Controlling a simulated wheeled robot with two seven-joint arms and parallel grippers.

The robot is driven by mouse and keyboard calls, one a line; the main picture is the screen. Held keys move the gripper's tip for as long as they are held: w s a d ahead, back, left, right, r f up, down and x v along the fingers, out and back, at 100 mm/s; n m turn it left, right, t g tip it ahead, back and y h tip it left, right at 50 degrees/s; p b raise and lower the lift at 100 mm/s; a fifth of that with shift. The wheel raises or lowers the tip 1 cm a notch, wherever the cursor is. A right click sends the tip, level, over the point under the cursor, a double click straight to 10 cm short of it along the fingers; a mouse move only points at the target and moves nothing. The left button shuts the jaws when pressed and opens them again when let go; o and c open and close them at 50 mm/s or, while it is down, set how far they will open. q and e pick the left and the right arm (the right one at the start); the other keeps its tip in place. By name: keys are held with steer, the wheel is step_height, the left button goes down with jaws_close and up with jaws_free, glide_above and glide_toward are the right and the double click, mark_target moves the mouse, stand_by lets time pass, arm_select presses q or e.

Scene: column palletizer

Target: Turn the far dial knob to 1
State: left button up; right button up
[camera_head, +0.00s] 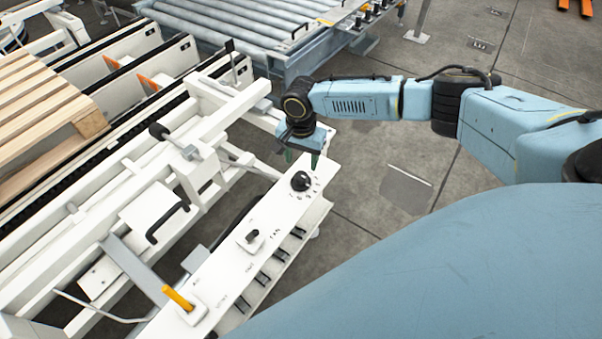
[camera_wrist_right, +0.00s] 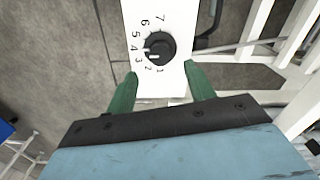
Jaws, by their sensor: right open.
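The far dial knob (camera_head: 300,181) is round and black and sits at the far end of a white control panel (camera_head: 216,271). In the right wrist view the knob (camera_wrist_right: 158,47) has numbers 1 to 7 around it. A small white mark on it appears on the side of the low numbers; I cannot tell exactly which one it points at. My right gripper (camera_head: 301,158) has green fingers, is open and empty, and is close to the knob at the panel's far end. In the right wrist view its fingers (camera_wrist_right: 160,74) are apart, with the knob beyond their tips. My left gripper is out of view.
A black switch (camera_head: 252,236) and an orange lever (camera_head: 178,297) are on the same panel, nearer. White conveyor frames and a wooden pallet (camera_head: 40,105) are at the left. A roller conveyor (camera_head: 235,30) is at the back. Open floor lies right of the panel.

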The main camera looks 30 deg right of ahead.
mark_target(301, 175)
step_height(301, 175, down, 5)
steer(key=shift+r+b, duration=0.15)
steer(key=shift+b, duration=0.35)
steer(key=shift+f, duration=0.6)
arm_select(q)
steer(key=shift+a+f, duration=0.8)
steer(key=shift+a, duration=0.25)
arm_select(e)
steer(key=shift+c, duration=0.4)
